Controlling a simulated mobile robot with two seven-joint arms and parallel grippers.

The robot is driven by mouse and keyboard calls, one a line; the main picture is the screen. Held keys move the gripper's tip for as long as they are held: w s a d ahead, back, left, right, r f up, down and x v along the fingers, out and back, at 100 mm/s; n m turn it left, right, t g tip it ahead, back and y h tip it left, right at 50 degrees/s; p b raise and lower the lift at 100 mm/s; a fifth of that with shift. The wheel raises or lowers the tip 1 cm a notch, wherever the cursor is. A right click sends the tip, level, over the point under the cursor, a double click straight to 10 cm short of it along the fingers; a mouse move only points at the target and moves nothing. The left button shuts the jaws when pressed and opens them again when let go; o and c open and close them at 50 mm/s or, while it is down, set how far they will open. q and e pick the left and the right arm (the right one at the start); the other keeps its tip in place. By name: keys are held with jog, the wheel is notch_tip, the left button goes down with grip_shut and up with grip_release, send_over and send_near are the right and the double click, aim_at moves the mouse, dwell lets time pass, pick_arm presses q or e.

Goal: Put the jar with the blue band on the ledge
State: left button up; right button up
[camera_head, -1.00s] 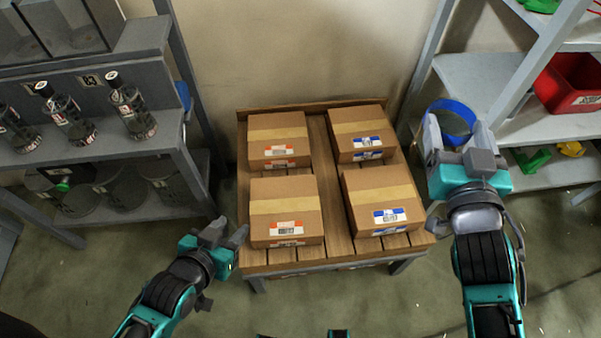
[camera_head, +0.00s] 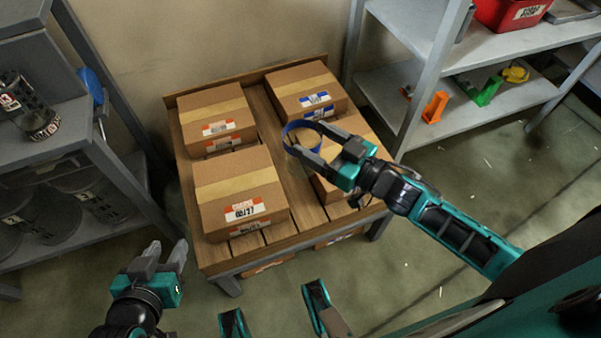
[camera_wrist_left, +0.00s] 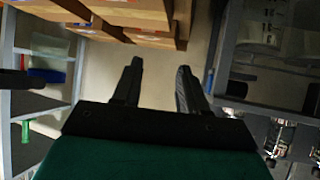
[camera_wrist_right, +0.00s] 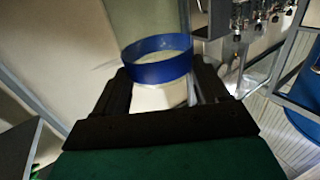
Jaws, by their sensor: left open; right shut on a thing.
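The jar with the blue band (camera_head: 303,128) is held by my right gripper (camera_head: 310,143) above the middle of the wooden table. Its clear body is hard to make out in the head view. In the right wrist view the blue band (camera_wrist_right: 158,66) sits between the fingers, around a see-through jar. My left gripper (camera_head: 166,256) is open and empty, low in front of the left shelf and beside the table. In the left wrist view its two fingers (camera_wrist_left: 158,88) are apart with nothing between them. I cannot tell which surface is the ledge.
Cardboard boxes (camera_head: 239,190) stand on the wooden table (camera_head: 215,262). A left shelf (camera_head: 60,160) holds a dark bottle (camera_head: 30,108) and large jars. A right shelf (camera_head: 455,118) holds a red bin (camera_head: 512,12) and small coloured items. Floor is free at the right.

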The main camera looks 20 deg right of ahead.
notch_tip(320, 180, down, 10)
jog(key=b, duration=0.4)
notch_tip(320, 180, down, 7)
jog(key=b, duration=0.3)
jog(key=shift+f+b, duration=0.15)
jog(key=shift+b, duration=0.25)
pick_arm(q)
jog(key=shift+h, duration=0.3)
jog(key=f, duration=0.2)
jog(key=d+f, duration=0.1)
jog(key=f, duration=0.2)
jog(key=shift+w+d+f, duration=0.2)
jog(key=shift+d+f, duration=0.1)
jog(key=shift+f, duration=0.05)
pick_arm(e)
jog(key=o, duration=1.6)
jog(key=shift+o, duration=0.2)
